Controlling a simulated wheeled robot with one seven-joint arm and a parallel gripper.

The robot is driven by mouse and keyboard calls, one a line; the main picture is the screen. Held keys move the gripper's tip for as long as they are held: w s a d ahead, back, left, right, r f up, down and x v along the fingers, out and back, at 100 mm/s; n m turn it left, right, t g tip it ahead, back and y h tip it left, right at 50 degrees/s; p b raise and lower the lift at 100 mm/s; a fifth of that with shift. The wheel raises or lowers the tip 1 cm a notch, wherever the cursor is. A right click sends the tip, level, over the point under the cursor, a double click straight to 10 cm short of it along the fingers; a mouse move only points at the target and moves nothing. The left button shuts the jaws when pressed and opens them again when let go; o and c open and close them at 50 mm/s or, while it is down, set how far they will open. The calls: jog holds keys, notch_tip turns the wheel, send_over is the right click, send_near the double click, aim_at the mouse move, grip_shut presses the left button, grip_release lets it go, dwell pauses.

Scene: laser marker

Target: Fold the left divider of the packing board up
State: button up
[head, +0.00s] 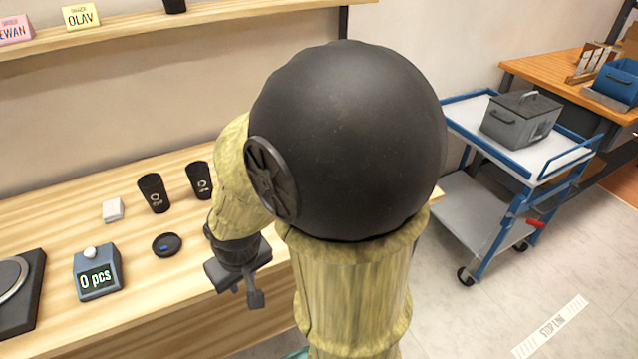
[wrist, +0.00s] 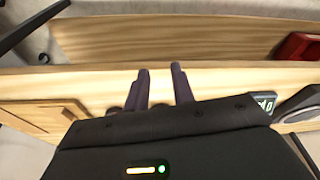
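The packing board and its left divider cannot be made out for certain. A flat, light wooden panel with a raised edge (wrist: 38,116) lies at the left of the wrist view; I cannot tell whether it is the board. In the head view my arm hides the right part of the wooden workbench (head: 190,298). My gripper (head: 240,286) hangs over the bench's front edge area. In the wrist view my gripper (wrist: 160,70) has its two fingers apart, with nothing between them.
A counter box reading 0 pcs (head: 98,279), a dark round lid (head: 167,245), a white block (head: 113,210) and two black cups (head: 153,193) (head: 199,180) stand left of my gripper. A blue-framed cart (head: 470,215) with a grey box (head: 520,118) stands right.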

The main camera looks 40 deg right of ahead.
jog(key=w+d+r+m+g+p, duration=0.1)
jog(key=w+d+r+g+p, duration=0.1)
jog(key=w+d+r+p, duration=0.7)
jog(key=w+d+r+m+p, duration=0.1)
jog(key=w+d+p, duration=0.1)
jog(key=d, duration=0.8)
jog(key=w+d+r+p, duration=0.2)
jog(key=d, duration=0.8)
jog(key=shift+w+d+r+m+g, duration=0.2)
jog(key=shift+w+r+m+g, duration=0.1)
jog(key=shift+m, duration=0.1)
